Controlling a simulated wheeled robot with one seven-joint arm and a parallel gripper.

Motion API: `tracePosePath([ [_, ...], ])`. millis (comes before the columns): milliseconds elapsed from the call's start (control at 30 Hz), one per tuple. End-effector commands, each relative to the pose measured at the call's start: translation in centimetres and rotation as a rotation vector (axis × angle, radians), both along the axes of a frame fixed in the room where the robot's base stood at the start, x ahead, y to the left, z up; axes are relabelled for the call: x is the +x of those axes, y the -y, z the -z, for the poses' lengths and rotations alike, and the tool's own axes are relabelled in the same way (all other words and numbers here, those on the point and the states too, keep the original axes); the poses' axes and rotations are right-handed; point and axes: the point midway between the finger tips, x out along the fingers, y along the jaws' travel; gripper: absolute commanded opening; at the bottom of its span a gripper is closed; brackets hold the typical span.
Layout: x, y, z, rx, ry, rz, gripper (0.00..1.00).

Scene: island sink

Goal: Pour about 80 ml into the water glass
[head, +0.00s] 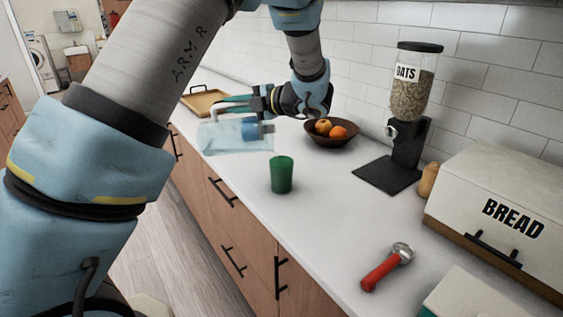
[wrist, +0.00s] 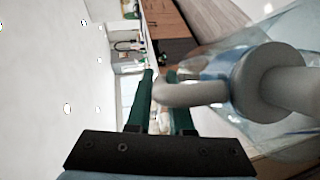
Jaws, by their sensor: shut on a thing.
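My gripper (head: 238,104) is shut on the white handle of a clear, bluish jug (head: 225,139). The jug is held above the counter and tipped onto its side, lying nearly level. Its blue collar and grey end (head: 266,128) point right, above and slightly behind the green cup in the picture. In the wrist view, the fingers (wrist: 166,100) are at the pale handle, and the clear jug body (wrist: 298,35) fills the right side. A green cup (head: 281,175), the only drinking vessel in view, stands upright on the counter, apart from the jug. No stream is visible; the cup's inside is hidden.
On the white counter (head: 300,230) stand a fruit bowl (head: 331,139), an oats dispenser (head: 408,110) and a bread box (head: 500,215). A red-handled tool (head: 385,268) lies at the front. A wooden tray (head: 204,103) is farther back. Counter around the cup is clear.

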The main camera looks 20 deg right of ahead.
Motion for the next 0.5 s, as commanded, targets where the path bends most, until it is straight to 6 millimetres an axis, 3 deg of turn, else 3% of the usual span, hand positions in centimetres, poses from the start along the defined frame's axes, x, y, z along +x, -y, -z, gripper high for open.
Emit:
tracePosePath([
  [167, 0.1, -0.2, 0.2, -0.008, -0.001, -0.001, 0.00],
  [500, 1.4, -2.6, 1.9, -0.123, -0.066, -0.003, 0.00],
])
